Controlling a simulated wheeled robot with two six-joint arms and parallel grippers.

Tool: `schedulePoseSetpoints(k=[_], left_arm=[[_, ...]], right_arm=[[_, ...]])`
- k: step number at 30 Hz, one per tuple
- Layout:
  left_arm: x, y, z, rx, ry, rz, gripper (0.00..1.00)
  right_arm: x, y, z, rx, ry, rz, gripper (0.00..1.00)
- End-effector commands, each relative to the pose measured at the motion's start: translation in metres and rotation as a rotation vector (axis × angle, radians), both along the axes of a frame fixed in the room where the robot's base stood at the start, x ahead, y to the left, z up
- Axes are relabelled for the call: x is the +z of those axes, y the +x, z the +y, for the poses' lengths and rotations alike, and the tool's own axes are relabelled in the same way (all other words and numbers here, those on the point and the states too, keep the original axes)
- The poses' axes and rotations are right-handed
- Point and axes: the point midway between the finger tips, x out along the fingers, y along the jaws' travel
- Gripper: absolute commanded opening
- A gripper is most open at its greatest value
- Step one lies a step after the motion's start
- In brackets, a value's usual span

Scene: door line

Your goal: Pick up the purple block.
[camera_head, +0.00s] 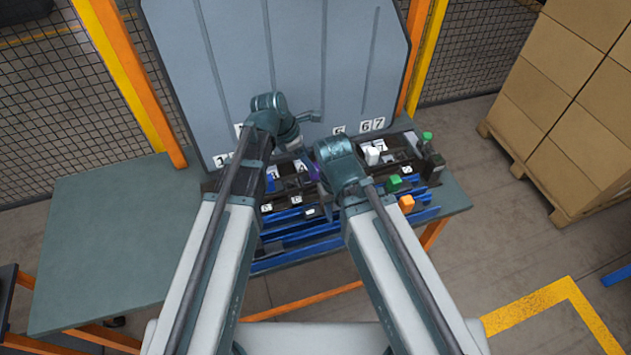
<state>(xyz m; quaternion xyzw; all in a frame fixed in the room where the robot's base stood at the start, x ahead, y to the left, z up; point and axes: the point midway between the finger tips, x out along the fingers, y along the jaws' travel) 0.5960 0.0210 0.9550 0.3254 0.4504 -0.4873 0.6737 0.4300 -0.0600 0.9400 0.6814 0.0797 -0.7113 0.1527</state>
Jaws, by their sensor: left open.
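The purple block (314,173) is a small patch of purple in the dark rack on the table, just left of my right arm's rounded joint, which partly covers it. My left gripper (304,128) is open at the end of the left arm, near the foot of the grey panel. It is above and a little left of the purple block in the picture, apart from it and with nothing seen in it.
A blue block (270,183), a white block (372,155), a green block (394,183) and an orange block (407,203) are around the rack. A grey panel (290,60) with number labels stands behind. The green table (110,230) is bare at left.

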Motion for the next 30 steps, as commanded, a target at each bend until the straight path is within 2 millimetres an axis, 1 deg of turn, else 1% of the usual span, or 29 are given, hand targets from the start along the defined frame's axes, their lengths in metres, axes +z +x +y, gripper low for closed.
schedulePoseSetpoints(k=[5, 8, 19, 21, 28, 29, 30], left_arm=[[-0.001, 0.0, -0.001, 0.0, 0.0, 0.0, 0.75], [-0.007, 0.0, -0.003, -0.001, 0.0, 0.0, 0.75], [-0.047, 0.001, -0.021, -0.001, 0.0, 0.001, 0.75], [-0.049, 0.002, -0.022, -0.001, 0.0, 0.0, 0.75], [-0.047, 0.002, -0.022, 0.0, 0.0, 0.0, 0.75], [-0.047, 0.001, -0.022, 0.0, 0.0, 0.0, 0.71], [-0.047, 0.001, -0.022, 0.0, 0.0, 0.0, 0.64]], right_arm=[[-0.001, 0.0, 0.0, 0.0, 0.0, 0.0, 0.5], [-0.007, 0.0, 0.0, 0.0, 0.0, 0.0, 0.5], [-0.047, 0.0, 0.0, 0.0, 0.0, 0.0, 0.5], [-0.049, 0.0, 0.0, 0.0, 0.0, 0.0, 0.5], [-0.047, 0.0, 0.0, 0.0, 0.0, 0.0, 0.5], [-0.047, 0.0, 0.0, 0.0, 0.0, 0.0, 0.5], [-0.047, 0.0, 0.0, 0.0, 0.0, 0.0, 0.5]])
